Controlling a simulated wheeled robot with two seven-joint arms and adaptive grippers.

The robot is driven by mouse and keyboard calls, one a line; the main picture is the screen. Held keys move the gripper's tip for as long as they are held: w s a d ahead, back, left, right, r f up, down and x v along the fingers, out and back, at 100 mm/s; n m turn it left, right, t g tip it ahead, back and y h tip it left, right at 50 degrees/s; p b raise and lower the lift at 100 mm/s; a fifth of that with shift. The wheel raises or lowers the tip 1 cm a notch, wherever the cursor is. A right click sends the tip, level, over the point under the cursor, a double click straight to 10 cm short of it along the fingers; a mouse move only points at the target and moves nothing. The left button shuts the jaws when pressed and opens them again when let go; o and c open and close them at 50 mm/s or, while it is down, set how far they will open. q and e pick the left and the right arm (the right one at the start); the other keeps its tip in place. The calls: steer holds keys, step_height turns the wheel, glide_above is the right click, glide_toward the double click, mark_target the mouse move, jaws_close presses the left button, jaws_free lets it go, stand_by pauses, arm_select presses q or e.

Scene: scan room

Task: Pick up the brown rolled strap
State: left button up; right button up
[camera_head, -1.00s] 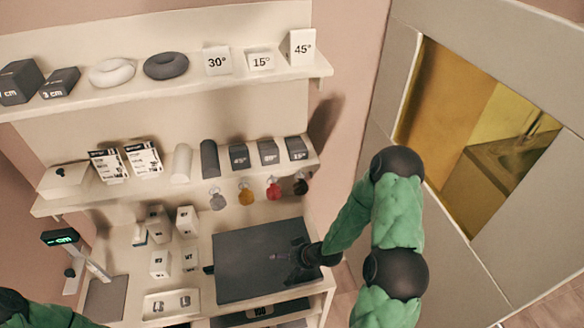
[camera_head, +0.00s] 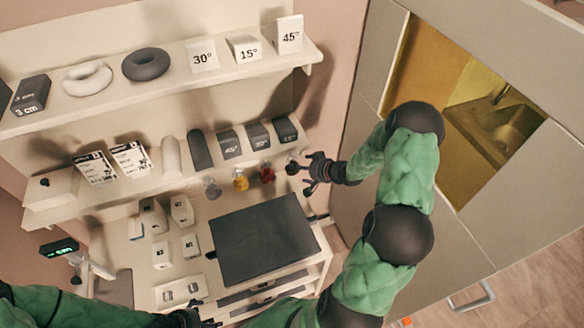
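The brown rolled strap is at the right end of the row of hanging straps below the middle shelf; my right gripper now covers that spot, and I cannot make the strap out clearly. My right gripper (camera_head: 300,175) is beside the shelf's right end, its dark fingers spread and pointing left. I cannot tell whether they touch the strap. A grey strap (camera_head: 213,188), a yellow strap (camera_head: 240,180) and a red strap (camera_head: 267,173) hang to the left. My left gripper (camera_head: 198,318) is at the bottom edge, small and dark, its fingers unclear.
The middle shelf (camera_head: 70,213) holds dark angle blocks (camera_head: 229,144), cylinders and labelled boxes. The upper shelf (camera_head: 215,83) holds ring cushions and white angle blocks. A dark flat pad (camera_head: 264,240) lies on the counter below. A wall panel with a yellow window (camera_head: 455,75) is on the right.

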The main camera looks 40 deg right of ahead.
mark_target(293, 175)
steer(key=shift+a+p+x, duration=0.1)
steer(key=shift+p+x, duration=0.05)
steer(key=shift+x, duration=1.2)
steer(key=shift+a+p+x, duration=0.15)
steer(key=shift+x, duration=1.25)
steer(key=shift+s+f, duration=0.2)
steer(key=shift+s, duration=0.05)
steer(key=c, duration=1.2)
